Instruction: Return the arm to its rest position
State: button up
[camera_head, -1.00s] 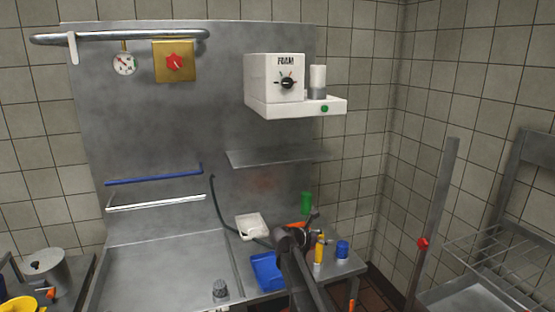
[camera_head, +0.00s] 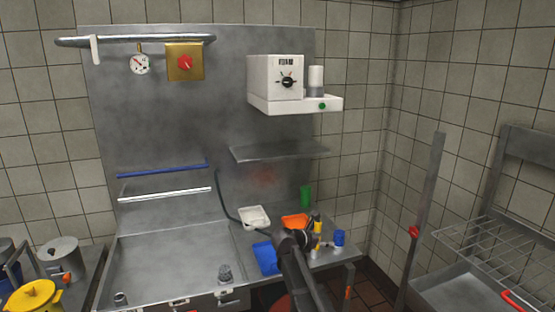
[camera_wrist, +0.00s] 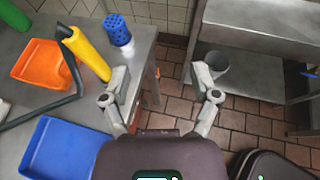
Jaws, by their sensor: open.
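My gripper shows in the wrist view (camera_wrist: 162,85) with its two fingers spread wide and nothing between them. It points past the edge of the steel counter (camera_wrist: 100,60) toward the brown tiled floor. In the head view my arm (camera_head: 303,275) reaches from the bottom edge up to the counter's right part. The arm's far end hides part of the counter there, and the fingertips are hard to make out in that view.
On the counter are an orange tray (camera_head: 295,221), a blue tray (camera_head: 266,258), a white tray (camera_head: 254,217), a green cylinder (camera_head: 305,196), a yellow bottle (camera_wrist: 85,52) with a dark hose, and a blue perforated cup (camera_wrist: 117,29). A wire rack (camera_head: 500,250) stands at right.

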jog(key=s+d+f+m+g+y, duration=0.2)
jog(key=s+f+m+g+y, duration=0.15)
jog(key=s+m, duration=0.4)
jog(key=s+d+f+m+g+y, duration=0.2)
jog(key=s+f+m, duration=0.35)
jog(key=s, duration=0.35)
jog(key=s+a+f+m+g+y, duration=0.2)
jog(key=s+m+y, duration=0.3)
jog(key=s+m, duration=0.6)
jog(key=shift+s+a+f+m+y, duration=0.25)
jog(key=shift+s+a+m+y, duration=0.15)
jog(key=shift+s, duration=0.6)
